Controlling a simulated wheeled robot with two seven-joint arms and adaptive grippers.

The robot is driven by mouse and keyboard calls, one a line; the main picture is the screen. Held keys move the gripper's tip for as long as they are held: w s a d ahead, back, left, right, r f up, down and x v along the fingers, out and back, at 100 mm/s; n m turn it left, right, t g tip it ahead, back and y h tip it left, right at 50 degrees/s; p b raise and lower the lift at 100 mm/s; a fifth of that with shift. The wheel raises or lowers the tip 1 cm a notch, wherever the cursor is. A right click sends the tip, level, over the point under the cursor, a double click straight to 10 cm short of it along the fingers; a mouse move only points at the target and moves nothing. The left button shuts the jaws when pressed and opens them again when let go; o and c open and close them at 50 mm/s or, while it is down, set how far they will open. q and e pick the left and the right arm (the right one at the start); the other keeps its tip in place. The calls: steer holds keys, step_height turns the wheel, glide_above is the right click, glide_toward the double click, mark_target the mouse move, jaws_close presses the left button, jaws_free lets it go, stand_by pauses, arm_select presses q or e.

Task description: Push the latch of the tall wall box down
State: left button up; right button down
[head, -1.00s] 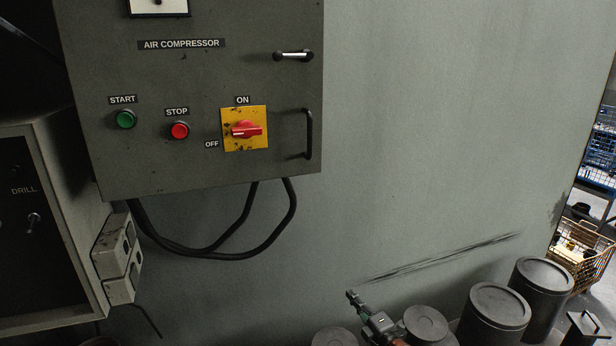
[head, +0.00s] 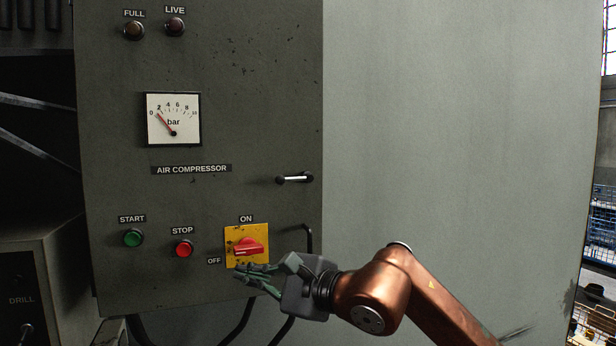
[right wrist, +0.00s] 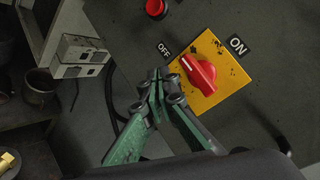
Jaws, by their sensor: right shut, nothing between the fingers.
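The tall wall box (head: 110,190) is a dark grey cabinet labelled AIR COMPRESSOR, filling the left half of the head view. Its latch (head: 295,178), a short horizontal lever with a silver middle and black ends, sits near the right edge of its front, above the red rotary switch. My right gripper (head: 243,277) is shut and empty, low in front of the box, below and left of the latch. In the right wrist view its fingertips (right wrist: 160,78) show beside the yellow switch plate. The latch is not in the right wrist view. My left gripper is not in view.
A red switch (head: 248,247) on a yellow plate and a black door handle (head: 309,238), partly hidden by my gripper, lie close by. Green START (head: 133,238) and red STOP (head: 184,249) buttons are to the left. The wall (head: 440,130) right of the box is bare.

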steer(key=d+r+t+h, duration=0.3)
steer(key=d+r+t, duration=0.15)
steer(key=r, duration=0.45)
steer(key=t+h, duration=0.3)
steer(key=h, duration=0.1)
glide_toward(294, 179)
steer(key=p+x, duration=0.1)
steer(key=x, duration=0.2)
steer(key=r+p+x, duration=0.1)
steer(key=p+x, duration=0.2)
steer(key=x, duration=0.2)
steer(key=shift+w+a+r+p, duration=0.15)
steer(key=shift+a+r+p, duration=0.2)
steer(key=shift+a, duration=0.05)
